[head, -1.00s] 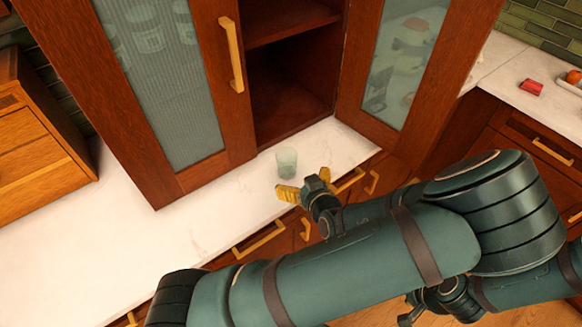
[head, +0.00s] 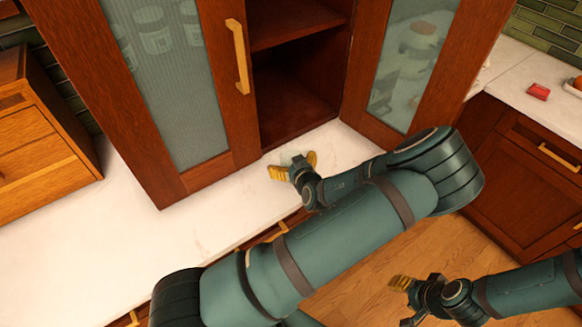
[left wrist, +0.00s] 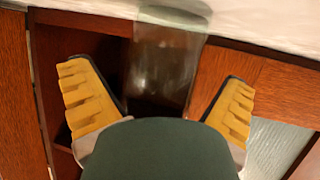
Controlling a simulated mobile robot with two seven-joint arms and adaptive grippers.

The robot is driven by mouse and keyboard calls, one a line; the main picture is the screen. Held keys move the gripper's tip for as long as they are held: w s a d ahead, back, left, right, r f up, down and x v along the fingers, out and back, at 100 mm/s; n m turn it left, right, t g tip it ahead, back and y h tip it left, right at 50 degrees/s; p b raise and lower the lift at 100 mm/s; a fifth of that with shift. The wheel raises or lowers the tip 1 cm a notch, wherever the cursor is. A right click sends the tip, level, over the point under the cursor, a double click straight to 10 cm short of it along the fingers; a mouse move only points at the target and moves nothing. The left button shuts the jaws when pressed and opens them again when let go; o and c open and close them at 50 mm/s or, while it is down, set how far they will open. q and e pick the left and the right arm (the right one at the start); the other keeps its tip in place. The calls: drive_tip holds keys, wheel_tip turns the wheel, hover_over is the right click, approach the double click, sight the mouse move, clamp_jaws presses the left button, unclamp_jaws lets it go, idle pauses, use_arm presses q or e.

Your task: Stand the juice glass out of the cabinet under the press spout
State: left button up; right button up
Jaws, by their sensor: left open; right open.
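The clear juice glass (head: 288,157) stands on the pale counter in front of the open cabinet, mostly hidden behind my left gripper (head: 294,166). In the left wrist view the glass (left wrist: 165,62) is upside down in the picture, between and just beyond the two yellow fingers (left wrist: 165,108). My left gripper is open, with a gap between each finger and the glass. My right gripper (head: 403,284) is open and empty, low at the right over the wooden floor. The press spout is not in view.
The cabinet (head: 292,95) has its glazed doors (head: 165,80) swung open to both sides. A wooden drawer box (head: 40,145) stands at the left. A red object (head: 538,92) lies on the right counter. The counter (head: 150,240) at left is clear.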

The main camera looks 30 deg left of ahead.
use_arm(q)
drive_tip(key=c, duration=1.4)
drive_tip(key=shift+o, duration=0.2)
